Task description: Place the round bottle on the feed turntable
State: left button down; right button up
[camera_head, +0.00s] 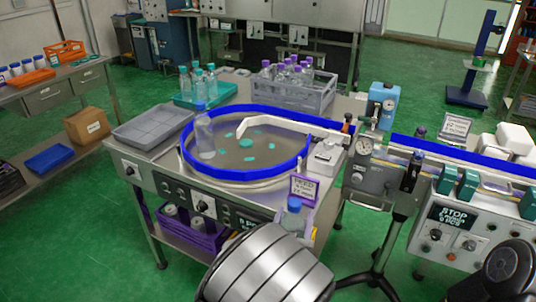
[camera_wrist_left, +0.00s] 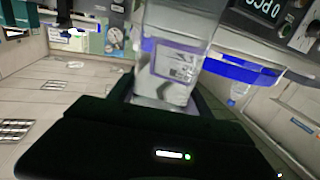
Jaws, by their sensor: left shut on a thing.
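A clear bottle with a blue cap (camera_head: 294,207) is at the turntable's front right, partly hidden behind my silver left arm. In the left wrist view, a clear bottle body (camera_wrist_left: 175,45) stands between the fingers of my left gripper (camera_wrist_left: 163,100), which is shut on it. The gripper is mostly hidden in the head view. The feed turntable (camera_head: 248,178) has a blue rim and a grey disc with teal marks. Another clear blue-capped bottle (camera_head: 205,137) stands upright on the disc's left side. My right gripper is not in view.
A white curved guide (camera_head: 290,124) crosses the turntable's back. A bottle crate (camera_head: 292,92) and a teal tray (camera_head: 207,96) stand behind.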

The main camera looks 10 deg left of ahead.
aim_at(239, 162)
jog(key=i+l, duration=0.1)
jog(key=l, duration=0.25)
jog(key=i+l+u, duration=0.15)
jog(key=l, duration=0.55)
jog(key=i+l+u, duration=0.15)
jog(key=u, duration=0.15)
jog(key=l, duration=0.1)
